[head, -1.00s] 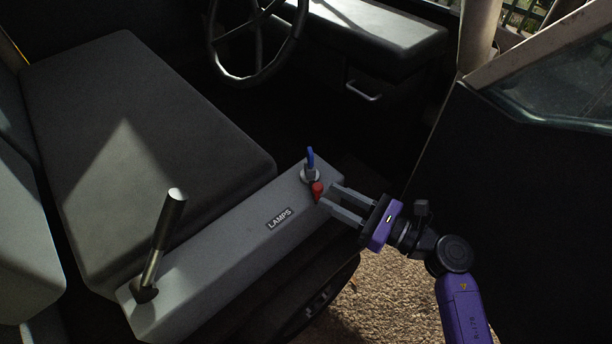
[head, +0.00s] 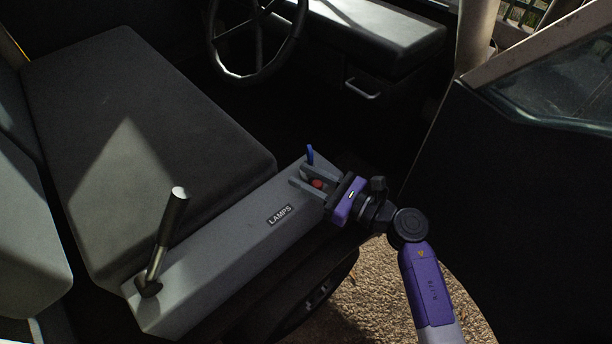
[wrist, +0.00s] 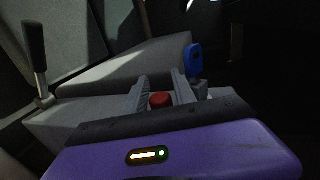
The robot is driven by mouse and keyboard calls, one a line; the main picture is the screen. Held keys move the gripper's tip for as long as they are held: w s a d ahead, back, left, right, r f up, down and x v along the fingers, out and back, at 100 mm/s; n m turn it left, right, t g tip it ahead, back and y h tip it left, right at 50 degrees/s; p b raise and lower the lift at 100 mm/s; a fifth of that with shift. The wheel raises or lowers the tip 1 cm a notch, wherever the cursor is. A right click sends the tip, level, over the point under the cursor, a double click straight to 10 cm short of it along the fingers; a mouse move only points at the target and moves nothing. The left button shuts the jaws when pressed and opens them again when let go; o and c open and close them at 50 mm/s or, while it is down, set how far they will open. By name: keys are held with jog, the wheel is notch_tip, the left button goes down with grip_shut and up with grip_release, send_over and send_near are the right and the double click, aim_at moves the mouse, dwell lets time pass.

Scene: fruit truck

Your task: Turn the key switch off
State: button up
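A blue key (head: 310,154) stands up at the far end of the grey console, beside my gripper's far finger. In the wrist view the blue key (wrist: 194,60) is just right of the right finger, outside the jaws, upright above its grey switch base (wrist: 201,88). A red knob (head: 317,183) lies between my two fingers, and it also shows in the wrist view (wrist: 160,100). My gripper (head: 298,177) is open, with one finger on each side of the red knob. I cannot tell whether the fingers touch it.
The grey console (head: 225,255) carries a LAMPS label (head: 280,215) and a lever (head: 167,235) at its near end. A dark seat (head: 140,140) borders it on the left. The steering wheel (head: 255,70) is beyond. The dark door (head: 500,220) is on the right.

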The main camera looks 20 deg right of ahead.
grip_shut()
dwell(1.3)
